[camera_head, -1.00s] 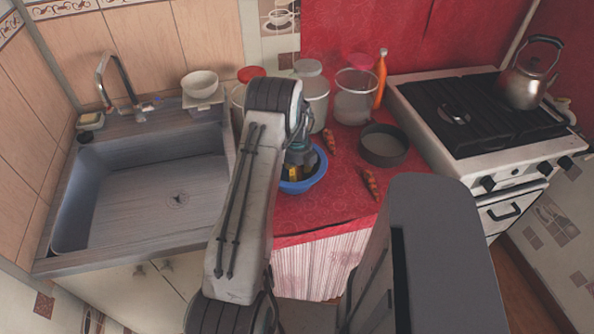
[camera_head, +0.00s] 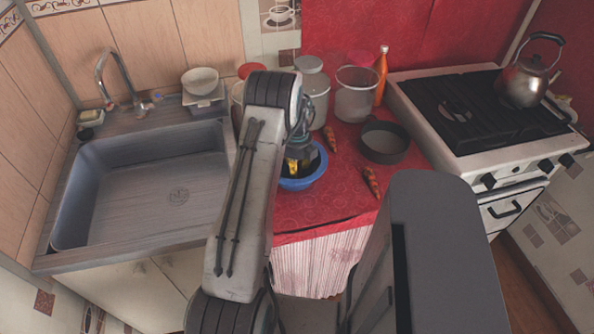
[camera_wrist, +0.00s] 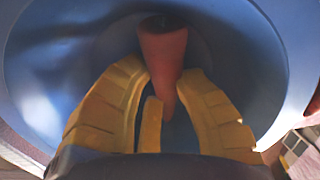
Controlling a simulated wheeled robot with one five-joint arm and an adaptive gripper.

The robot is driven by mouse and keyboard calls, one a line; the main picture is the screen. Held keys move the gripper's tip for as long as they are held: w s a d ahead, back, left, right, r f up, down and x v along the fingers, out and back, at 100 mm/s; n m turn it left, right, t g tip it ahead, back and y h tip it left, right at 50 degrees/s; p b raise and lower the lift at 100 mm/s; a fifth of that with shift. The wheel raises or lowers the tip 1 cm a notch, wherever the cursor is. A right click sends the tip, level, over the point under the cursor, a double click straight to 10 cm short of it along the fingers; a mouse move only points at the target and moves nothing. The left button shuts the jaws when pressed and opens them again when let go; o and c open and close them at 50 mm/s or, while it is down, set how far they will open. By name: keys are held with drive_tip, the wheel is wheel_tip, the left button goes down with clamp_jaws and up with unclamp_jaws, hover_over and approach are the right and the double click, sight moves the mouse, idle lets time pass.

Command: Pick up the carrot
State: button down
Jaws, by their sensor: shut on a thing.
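In the wrist view an orange-red carrot (camera_wrist: 163,58) stands between the yellow fingers of my gripper (camera_wrist: 166,88), inside a blue bowl (camera_wrist: 42,75). The fingers are shut on it near its middle, and its lower tip shows below them. In the head view my gripper (camera_head: 294,168) is down in the blue bowl (camera_head: 304,183), and my arm hides part of the bowl. The held carrot cannot be made out there. Two other orange carrots lie on the red counter, one (camera_head: 330,138) right behind the bowl and one (camera_head: 371,182) to its right.
A dark round pan (camera_head: 384,145) stands right of the bowl. Clear containers (camera_head: 355,97) and an orange bottle (camera_head: 381,74) stand behind. A sink (camera_head: 140,190) is at left, a stove (camera_head: 470,110) with a kettle (camera_head: 528,80) at right. The red counter (camera_head: 325,205) is bare in front.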

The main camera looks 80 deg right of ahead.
wheel_tip(320, 180, up, 9)
drive_tip(key=shift+r+p, duration=2)
drive_tip(key=shift+r, duration=0.35)
